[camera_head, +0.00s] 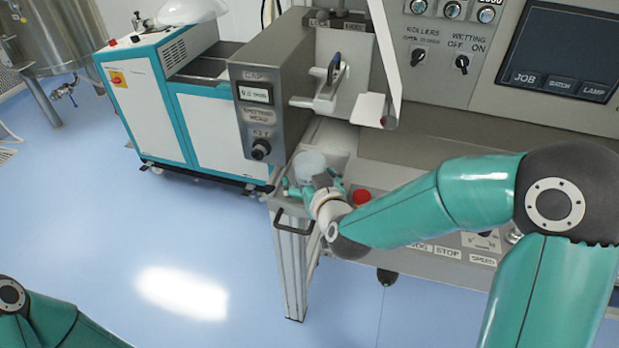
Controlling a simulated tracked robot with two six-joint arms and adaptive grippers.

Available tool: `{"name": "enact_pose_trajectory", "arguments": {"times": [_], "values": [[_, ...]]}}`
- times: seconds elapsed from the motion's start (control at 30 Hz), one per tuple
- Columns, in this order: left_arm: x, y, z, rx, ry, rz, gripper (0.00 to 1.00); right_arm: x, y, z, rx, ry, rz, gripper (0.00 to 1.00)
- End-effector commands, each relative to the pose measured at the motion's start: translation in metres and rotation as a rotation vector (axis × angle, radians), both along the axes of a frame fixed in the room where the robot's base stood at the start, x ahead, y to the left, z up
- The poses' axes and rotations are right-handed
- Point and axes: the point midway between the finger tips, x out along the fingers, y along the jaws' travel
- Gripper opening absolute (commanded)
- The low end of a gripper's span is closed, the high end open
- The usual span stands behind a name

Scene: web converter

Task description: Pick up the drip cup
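The drip cup (309,161) looks like a small pale, translucent cup. It stands on the machine's left corner ledge, below the grey control box. My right gripper (311,184) reaches it from the near side, low over the ledge. Its teal fingers are spread, one to the left and one to the right of the cup, and they look wider apart than the cup. Contact between fingers and cup cannot be made out. The gripper's body hides the cup's lower near side. My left gripper is out of view; only part of my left arm shows at the lower left.
A grey control box (262,120) with a display and knob stands just left of and above the cup. A red button (361,196) is close to the right of my gripper. A black handle (293,222) juts out below. A teal-white cabinet (215,130) stands left.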

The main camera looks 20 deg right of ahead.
Motion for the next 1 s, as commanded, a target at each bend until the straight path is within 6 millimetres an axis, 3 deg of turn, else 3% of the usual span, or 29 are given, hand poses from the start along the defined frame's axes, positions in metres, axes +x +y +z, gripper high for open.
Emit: {"name": "enact_pose_trajectory", "arguments": {"times": [0.03, 0.3, 0.37, 0.73, 1.0], "values": [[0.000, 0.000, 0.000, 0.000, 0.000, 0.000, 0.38, 0.000, 0.000, 0.000, 0.000, 0.000, 0.000, 0.78], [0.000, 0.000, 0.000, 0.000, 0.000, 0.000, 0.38, 0.000, 0.000, 0.000, 0.000, 0.000, 0.000, 0.33], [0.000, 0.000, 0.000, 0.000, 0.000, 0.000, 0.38, 0.000, 0.000, 0.001, 0.000, -0.002, 0.000, 0.26], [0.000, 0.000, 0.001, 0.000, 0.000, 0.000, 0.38, 0.000, 0.000, 0.006, 0.000, -0.003, 0.000, 0.26], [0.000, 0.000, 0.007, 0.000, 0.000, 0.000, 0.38, 0.000, 0.001, 0.038, 0.002, -0.007, 0.002, 0.26]]}}
